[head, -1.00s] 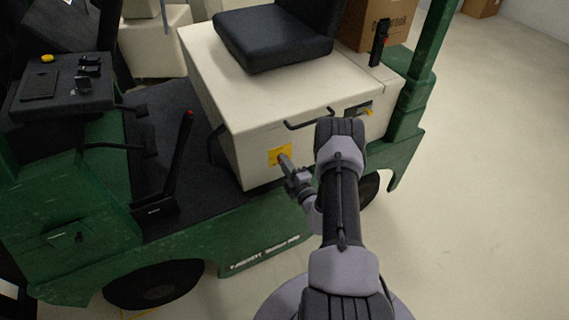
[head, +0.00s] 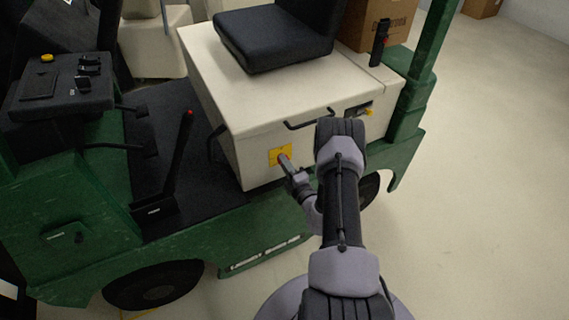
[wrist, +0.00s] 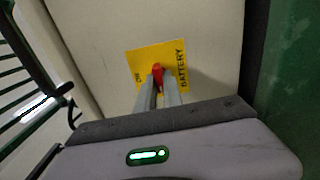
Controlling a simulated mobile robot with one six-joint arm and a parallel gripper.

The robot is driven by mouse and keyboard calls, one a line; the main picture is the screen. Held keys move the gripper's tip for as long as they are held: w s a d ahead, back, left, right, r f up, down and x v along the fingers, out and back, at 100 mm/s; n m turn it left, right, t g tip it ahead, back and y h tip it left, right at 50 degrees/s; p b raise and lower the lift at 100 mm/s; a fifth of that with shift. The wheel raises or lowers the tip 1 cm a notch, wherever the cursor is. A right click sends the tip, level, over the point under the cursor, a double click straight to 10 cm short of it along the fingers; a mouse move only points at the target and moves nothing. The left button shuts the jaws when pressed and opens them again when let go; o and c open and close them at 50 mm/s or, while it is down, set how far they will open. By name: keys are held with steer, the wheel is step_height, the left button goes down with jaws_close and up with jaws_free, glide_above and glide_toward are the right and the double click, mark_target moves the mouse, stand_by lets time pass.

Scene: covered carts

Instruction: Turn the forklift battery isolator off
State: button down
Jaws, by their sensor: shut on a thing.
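The battery isolator is a red knob (wrist: 158,73) on a yellow label plate (wrist: 172,54) reading "BATTERY". The plate is on the side of the forklift's cream battery box and also shows in the head view (head: 279,154). My gripper (wrist: 158,84) is shut on the red knob, its two grey fingers on either side of it. In the head view my gripper (head: 284,160) reaches the plate from the lower right. The fingers hide part of the knob, and its exact angle is hard to tell.
The cream box (head: 250,100) carries a black seat (head: 275,38). A black handle (head: 308,121) sticks out above the plate. A black lever with a red tip (head: 180,160) rises from the footwell at left. Open floor (head: 490,180) lies to the right.

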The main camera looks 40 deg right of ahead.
steer(key=c, duration=1.5)
jaws_free()
steer(key=p+v, duration=0.4)
steer(key=v, duration=1.3)
steer(key=shift+s+a+p, duration=0.15)
steer(key=shift+s+p, duration=0.05)
steer(key=shift+p, duration=0.1)
